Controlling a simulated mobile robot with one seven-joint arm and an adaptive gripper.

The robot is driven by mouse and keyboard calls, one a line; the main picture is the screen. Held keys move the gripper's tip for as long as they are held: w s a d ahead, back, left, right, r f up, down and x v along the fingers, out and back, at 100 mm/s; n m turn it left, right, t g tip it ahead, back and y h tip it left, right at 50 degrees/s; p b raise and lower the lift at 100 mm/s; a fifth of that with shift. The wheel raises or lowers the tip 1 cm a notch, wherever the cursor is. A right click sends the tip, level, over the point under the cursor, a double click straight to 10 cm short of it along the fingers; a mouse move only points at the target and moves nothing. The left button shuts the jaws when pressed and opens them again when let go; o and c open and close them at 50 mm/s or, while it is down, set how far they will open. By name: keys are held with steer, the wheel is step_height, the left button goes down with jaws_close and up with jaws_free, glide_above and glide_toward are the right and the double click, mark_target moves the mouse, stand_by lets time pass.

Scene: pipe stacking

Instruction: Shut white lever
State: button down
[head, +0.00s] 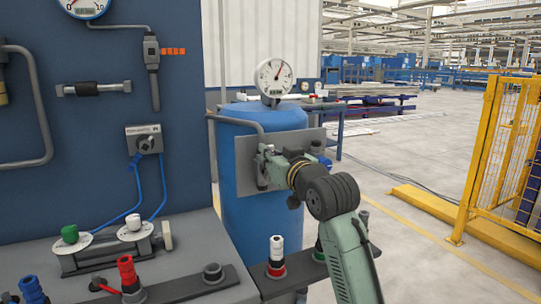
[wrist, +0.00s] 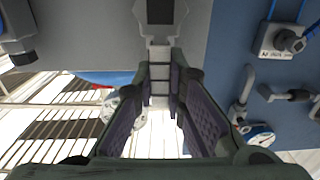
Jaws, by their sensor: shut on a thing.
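A white-capped valve fitting (head: 134,223) sits on the console, right of a green-capped one (head: 70,234), both on a grey pipe assembly. I take the white cap for the white lever; its cap stands upright. A pale flat handle (head: 167,235) stands at its right. My gripper (head: 266,165) is well to the right and above it, before the blue tank's grey plate, not touching the white cap. In the wrist view my gripper's fingers (wrist: 162,95) close around a pale, ridged piece (wrist: 160,82). What this piece belongs to I cannot tell. Its head-view side is hidden.
Red (head: 127,270), blue (head: 31,290) and white (head: 276,246) ribbed pieces stand at the front. The blue tank (head: 240,205) with a gauge (head: 273,77) stands behind my gripper. A blue panel (head: 100,120) rises behind the console. A yellow fence (head: 500,150) stands right.

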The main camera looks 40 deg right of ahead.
steer(key=shift+d+m+p, duration=0.15)
steer(key=shift+m+p, duration=0.15)
steer(key=s+d+f+m+p, duration=0.1)
steer(key=d+f+m+p, duration=0.4)
steer(key=m+p, duration=0.8)
steer(key=shift+s+f+m, duration=0.15)
steer(key=shift+f+m, duration=0.2)
steer(key=shift+m, duration=1.85)
steer(key=shift+d+f, duration=0.1)
steer(key=c, duration=1.6)
jaws_free()
